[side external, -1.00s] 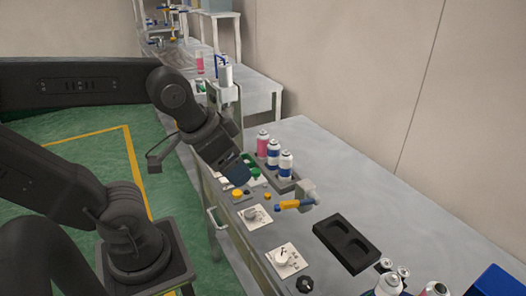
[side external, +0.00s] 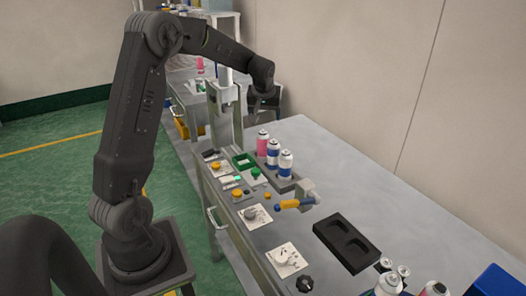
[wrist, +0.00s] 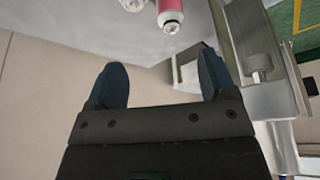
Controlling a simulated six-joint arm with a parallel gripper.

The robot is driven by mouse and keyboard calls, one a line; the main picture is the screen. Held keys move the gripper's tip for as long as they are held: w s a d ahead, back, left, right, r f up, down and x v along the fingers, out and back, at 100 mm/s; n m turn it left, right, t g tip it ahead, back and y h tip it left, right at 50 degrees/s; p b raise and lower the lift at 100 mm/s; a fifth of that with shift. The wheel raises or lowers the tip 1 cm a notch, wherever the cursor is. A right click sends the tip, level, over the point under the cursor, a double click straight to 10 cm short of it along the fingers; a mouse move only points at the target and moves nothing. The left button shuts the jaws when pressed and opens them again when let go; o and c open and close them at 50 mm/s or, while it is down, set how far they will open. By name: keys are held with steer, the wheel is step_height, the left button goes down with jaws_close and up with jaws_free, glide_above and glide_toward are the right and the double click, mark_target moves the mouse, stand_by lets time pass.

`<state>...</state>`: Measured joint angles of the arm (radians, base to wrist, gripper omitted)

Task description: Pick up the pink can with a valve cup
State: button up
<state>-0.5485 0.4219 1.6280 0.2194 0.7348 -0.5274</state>
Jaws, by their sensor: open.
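The pink can (side external: 262,145) stands upright at the far end of a dark rack (side external: 285,186), beside two blue-and-white cans (side external: 286,164). In the wrist view the pink can (wrist: 171,10) shows at the top edge, its white top and valve facing the camera, beyond the fingertips. My gripper (wrist: 160,75) is open and empty, with its two blue-grey fingers wide apart. In the side view my gripper (side external: 263,104) is behind and above the pink can, apart from it, and looks small and dark there.
A metal crimping station (side external: 226,100) stands left of my gripper. Buttons and dials line the table's front edge, with a yellow-handled tool (side external: 294,204) and a black two-slot tray (side external: 347,243) nearer. More cans (side external: 388,284) stand at front right.

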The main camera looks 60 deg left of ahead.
mark_target(263, 135)
steer(key=x, duration=0.4)
steer(key=a+x, duration=0.1)
steer(key=x, duration=0.4)
steer(key=shift+s+a+f, duration=0.1)
steer(key=shift+a+f, duration=0.05)
steer(key=shift+a, duration=0.1)
steer(key=shift+a+x, duration=0.2)
steer(key=shift+x, duration=2.85)
steer(key=shift+s, duration=0.1)
steer(key=c, duration=1.3)
steer(key=shift+c, duration=0.2)
